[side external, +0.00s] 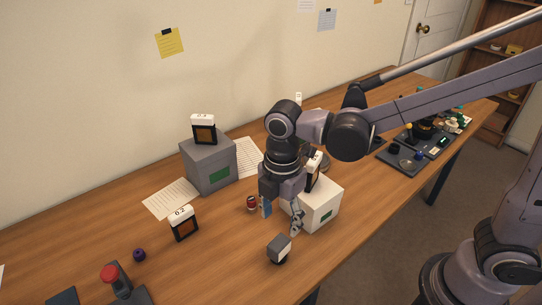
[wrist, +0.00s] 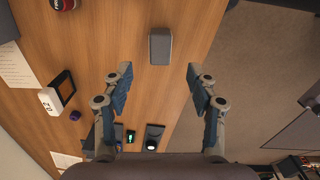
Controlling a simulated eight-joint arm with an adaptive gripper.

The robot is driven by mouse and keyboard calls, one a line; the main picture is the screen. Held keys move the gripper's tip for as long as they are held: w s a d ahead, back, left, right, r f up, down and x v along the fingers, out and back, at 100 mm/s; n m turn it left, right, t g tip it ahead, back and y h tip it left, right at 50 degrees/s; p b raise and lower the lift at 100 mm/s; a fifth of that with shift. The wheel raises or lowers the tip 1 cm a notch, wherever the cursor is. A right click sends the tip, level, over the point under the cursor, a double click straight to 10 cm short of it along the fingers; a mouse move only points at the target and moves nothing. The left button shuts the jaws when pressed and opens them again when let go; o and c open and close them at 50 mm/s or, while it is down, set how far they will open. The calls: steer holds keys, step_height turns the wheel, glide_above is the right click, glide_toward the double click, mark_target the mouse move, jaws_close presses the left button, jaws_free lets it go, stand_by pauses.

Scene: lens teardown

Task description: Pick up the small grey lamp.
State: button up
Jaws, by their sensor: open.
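The small grey lamp (side external: 279,248) is a boxy grey head with a pale face on a dark foot, standing near the table's front edge. In the wrist view it is a plain grey block (wrist: 160,46), sideways about midway between my fingers and beyond their tips. My gripper (side external: 281,218) is open and empty, pointing down just above and behind the lamp in the side view. Its two fingers (wrist: 159,72) are spread wide in the wrist view, with the right one out over the floor. No finger visibly touches the lamp.
A small red can (side external: 252,203) is to the left. A grey box (side external: 210,172), a numbered card stand (side external: 184,223) and a red button (side external: 109,273) stand further left. Wood between lamp and button is mostly clear.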

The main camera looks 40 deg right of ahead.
mark_target(279, 242)
steer(key=shift+a+f, duration=0.1)
steer(key=shift+f, duration=4.75)
jaws_close()
